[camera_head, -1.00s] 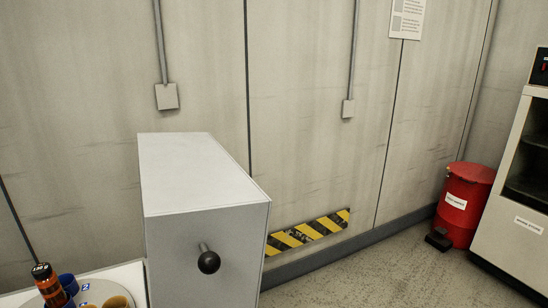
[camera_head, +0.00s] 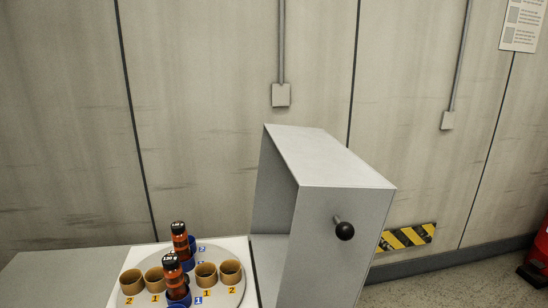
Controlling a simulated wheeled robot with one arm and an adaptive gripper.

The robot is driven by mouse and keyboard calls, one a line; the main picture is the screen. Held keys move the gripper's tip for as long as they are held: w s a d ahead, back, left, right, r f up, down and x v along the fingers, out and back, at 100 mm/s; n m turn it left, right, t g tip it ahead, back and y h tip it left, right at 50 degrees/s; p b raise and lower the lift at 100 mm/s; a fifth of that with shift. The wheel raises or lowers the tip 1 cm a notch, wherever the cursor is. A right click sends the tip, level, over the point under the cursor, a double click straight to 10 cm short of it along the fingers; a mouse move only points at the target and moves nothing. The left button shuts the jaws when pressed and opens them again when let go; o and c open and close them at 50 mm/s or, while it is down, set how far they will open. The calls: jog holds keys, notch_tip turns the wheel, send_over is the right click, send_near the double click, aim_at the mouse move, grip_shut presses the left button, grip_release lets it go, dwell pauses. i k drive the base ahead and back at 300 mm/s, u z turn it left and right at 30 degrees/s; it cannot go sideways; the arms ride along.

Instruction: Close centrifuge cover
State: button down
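The centrifuge cover (camera_head: 334,210) is a grey box-like hood with a black ball knob (camera_head: 344,230) on its front side. It stands to the right of the round rotor plate (camera_head: 222,300), which lies uncovered. The rotor holds several brown cups (camera_head: 230,271) and blue holders, with numbers 1 and 2 beside them. Two dark amber bottles with black caps, a rear one (camera_head: 181,240) and a front one (camera_head: 174,277), stand upright in blue holders. My gripper is not in view.
A grey counter surface (camera_head: 60,275) extends to the left of the rotor. Behind is a panelled wall with conduits and a yellow-black striped plate (camera_head: 407,237). Floor shows at lower right.

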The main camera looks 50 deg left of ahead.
aim_at(320, 214)
jog(key=u, duration=1.85)
